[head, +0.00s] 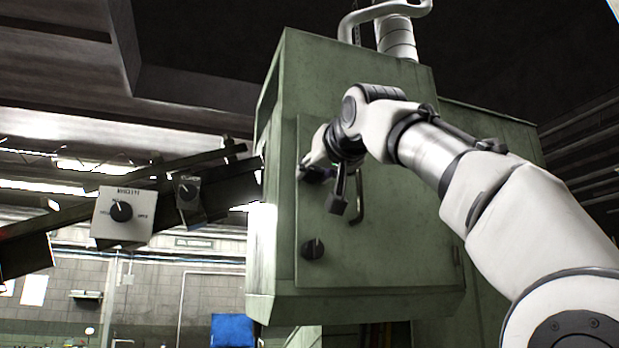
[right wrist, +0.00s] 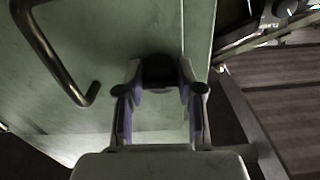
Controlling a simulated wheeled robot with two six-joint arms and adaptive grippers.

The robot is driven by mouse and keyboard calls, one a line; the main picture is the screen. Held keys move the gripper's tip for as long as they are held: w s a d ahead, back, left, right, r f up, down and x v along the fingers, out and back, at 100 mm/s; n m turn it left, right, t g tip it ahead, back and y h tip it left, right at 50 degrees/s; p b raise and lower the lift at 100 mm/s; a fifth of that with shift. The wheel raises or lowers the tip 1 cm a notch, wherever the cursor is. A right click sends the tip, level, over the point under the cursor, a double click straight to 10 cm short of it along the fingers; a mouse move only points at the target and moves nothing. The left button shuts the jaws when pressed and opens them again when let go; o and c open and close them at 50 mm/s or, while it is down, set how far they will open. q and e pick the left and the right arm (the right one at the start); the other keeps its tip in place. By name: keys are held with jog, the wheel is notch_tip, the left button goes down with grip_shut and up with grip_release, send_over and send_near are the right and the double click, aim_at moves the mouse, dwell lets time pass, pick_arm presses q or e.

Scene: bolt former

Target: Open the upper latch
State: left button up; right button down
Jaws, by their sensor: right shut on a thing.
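The green cabinet (head: 390,255) has a door with two dark latches along its left edge. The upper latch (right wrist: 159,71) is a dark knob between the fingertips of my right gripper (right wrist: 158,84) in the right wrist view. In the head view my right gripper (head: 318,163) reaches the door's upper left, and its hand mostly hides the upper latch. The gripper is shut on that knob. The lower latch (head: 313,249) is a dark knob further down the same edge, free of any gripper. The door looks closed. My left gripper is not in view.
A curved metal door handle (head: 359,198) stands just right of my right gripper; it also shows in the right wrist view (right wrist: 52,58). A grey control box (head: 123,214) with a dark knob is on a sloping beam at left. A blue object (head: 232,330) is low behind.

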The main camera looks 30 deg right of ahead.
jog(key=m, duration=0.5)
jog(key=shift+s+r, duration=0.1)
jog(key=shift+r, duration=0.05)
jog(key=m, duration=0.5)
jog(key=shift+a, duration=0.1)
jog(key=c, duration=0.9)
grip_release()
jog(key=o, duration=0.3)
jog(key=shift+s, duration=0.1)
jog(key=shift+o, duration=0.2)
jog(key=shift+s, duration=0.25)
jog(key=shift+s+b, duration=0.2)
jog(key=shift+b, duration=0.25)
jog(key=b+v, duration=0.3)
jog(key=v, duration=0.4)
